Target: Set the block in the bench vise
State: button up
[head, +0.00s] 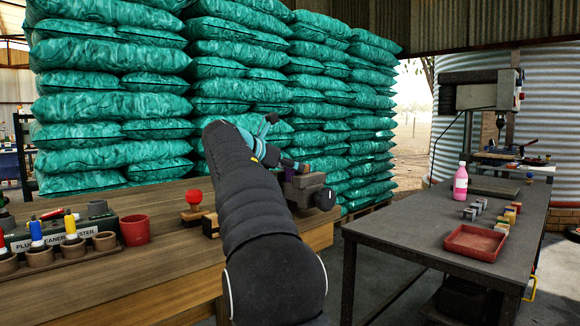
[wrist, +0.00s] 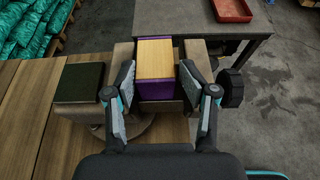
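The block (wrist: 155,58) has a pale wooden top and purple sides. In the wrist view it sits between the two jaws of the bench vise (wrist: 195,47). My gripper (wrist: 158,76) has one finger on each side of the block, close against it; any small gap is hard to see. In the head view the vise (head: 305,190) stands at the right end of the wooden bench, partly behind my arm, and a bit of the purple block (head: 288,170) shows near the fingers. How deep the block sits between the jaws is hidden.
The wooden bench (head: 120,285) carries a red cup (head: 135,230), a red-knobbed stamp (head: 194,203) and plant pots at left. A dark table (head: 400,235) at right holds a red tray (head: 475,242), small blocks and a pink bottle (head: 460,184). Green sacks rise behind.

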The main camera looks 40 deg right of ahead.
jog(key=shift+w+f, duration=0.25)
jog(key=shift+f, duration=0.55)
jog(key=shift+a, duration=0.1)
jog(key=shift+r, duration=0.2)
jog(key=w+r+v, duration=0.1)
jog(key=v, duration=1.1)
jog(key=shift+s+r+p, duration=0.35)
jog(key=shift+s, duration=0.15)
jog(key=s+a+f+m+t+y, duration=0.1)
jog(key=s+a+f+m+y, duration=0.3)
jog(key=f, duration=0.8)
jog(key=s+a+f+m+t+y, duration=0.2)
jog(key=s+a+f+m+y, duration=0.3)
jog(key=s+a+f+m, duration=0.3)
jog(key=s+a+f+m+t+y, duration=0.1)
jog(key=s+a+f+m+y, duration=0.3)
jog(key=s+a+f, duration=0.9)
jog(key=s+f+m, duration=0.2)
jog(key=s+f, duration=0.1)
jog(key=s, duration=0.1)
jog(key=shift+s+a+m+t+y, duration=0.2)
jog(key=shift+m+t+y, duration=0.1)
jog(key=shift+m, duration=0.1)
